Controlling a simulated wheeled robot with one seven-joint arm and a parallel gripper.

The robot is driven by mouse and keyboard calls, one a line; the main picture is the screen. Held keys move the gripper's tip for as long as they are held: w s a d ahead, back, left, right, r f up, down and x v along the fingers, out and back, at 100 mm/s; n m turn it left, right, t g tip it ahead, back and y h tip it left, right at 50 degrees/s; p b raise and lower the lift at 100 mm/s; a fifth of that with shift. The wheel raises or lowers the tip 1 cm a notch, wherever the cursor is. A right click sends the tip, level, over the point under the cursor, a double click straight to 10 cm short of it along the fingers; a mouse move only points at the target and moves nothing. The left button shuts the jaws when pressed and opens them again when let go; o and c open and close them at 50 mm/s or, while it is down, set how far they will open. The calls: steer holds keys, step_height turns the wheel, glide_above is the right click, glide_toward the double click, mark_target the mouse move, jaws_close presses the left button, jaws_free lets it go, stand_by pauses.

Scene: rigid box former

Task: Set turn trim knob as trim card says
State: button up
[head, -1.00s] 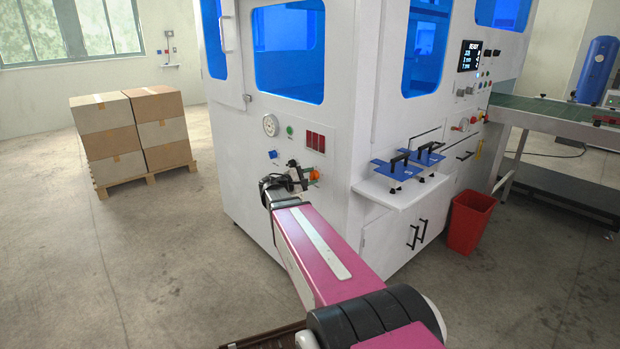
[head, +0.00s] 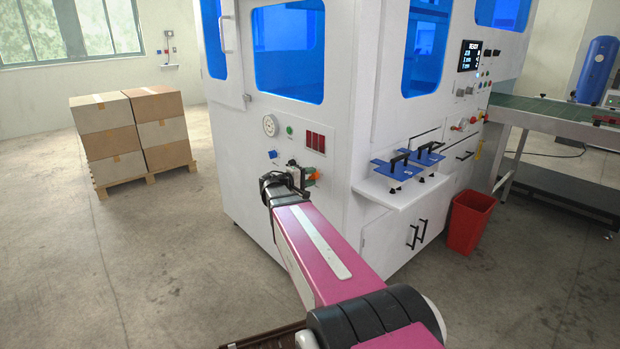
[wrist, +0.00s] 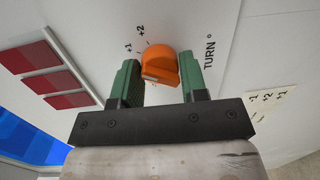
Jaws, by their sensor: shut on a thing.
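The orange turn trim knob (wrist: 160,67) is on the machine's white side panel, beside the printed word TURN and scale marks that read like +1 and +2. My gripper (wrist: 158,63) has one green finger on each side of the knob and is shut on it. The pale trim card (wrist: 268,101) is on the panel at the right of the wrist view. It has a short column of signed numbers, tilted and hard to read surely. In the head view my gripper (head: 296,177) is at the panel and partly hides the knob (head: 310,171).
Dark red panels (wrist: 61,77) are close to the left finger in the wrist view. A shelf (head: 392,190) with blue plates juts out at the right.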

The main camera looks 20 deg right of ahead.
steer(key=shift+m, duration=0.3)
steer(key=o, duration=0.9)
steer(key=shift+a, duration=0.1)
steer(key=v, duration=1)
steer(key=shift+a, duration=0.3)
steer(key=shift+s, duration=0.15)
steer(key=s+f+g+y, duration=0.2)
steer(key=s+f+y, duration=0.3)
steer(key=f, duration=0.5)
steer(key=s+a+f+m+g+y, duration=0.1)
steer(key=s+a+f+y, duration=0.3)
steer(key=s+f+y, duration=0.1)
steer(key=s+a+f+m+g+y, duration=0.1)
steer(key=s+a+f+y, duration=0.3)
steer(key=s+f+y, duration=0.2)
step_height(320, 180, down, 2)
steer(key=shift+a+f+m+y, duration=0.1)
steer(key=shift+a+m+y, duration=0.15)
steer(key=shift+m+y, duration=0.05)
